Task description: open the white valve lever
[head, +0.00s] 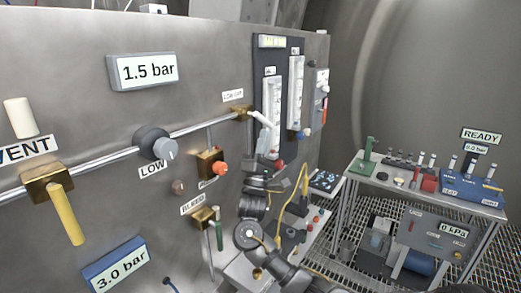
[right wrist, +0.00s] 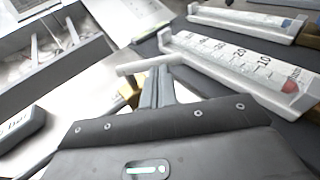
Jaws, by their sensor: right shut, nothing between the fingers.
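The white valve lever (head: 257,118) sticks out to the right and slightly down from a brass valve (head: 241,112) at the right end of the steel pipe. In the right wrist view the lever (right wrist: 145,66) lies across, just beyond my fingertips, with the brass body (right wrist: 130,90) partly hidden behind them. My right gripper (head: 264,138) is shut and empty, right beside the lever's outer end. It also shows in the right wrist view (right wrist: 158,74). I cannot tell whether the fingertips touch the lever. My left gripper is not in view.
Flow gauges with white scales (head: 271,100) stand on a dark plate just right of the lever. A LOW knob (head: 156,144), an orange-knobbed valve (head: 212,164) and a yellow lever (head: 67,214) are on the panel. A cart (head: 408,195) stands at the right.

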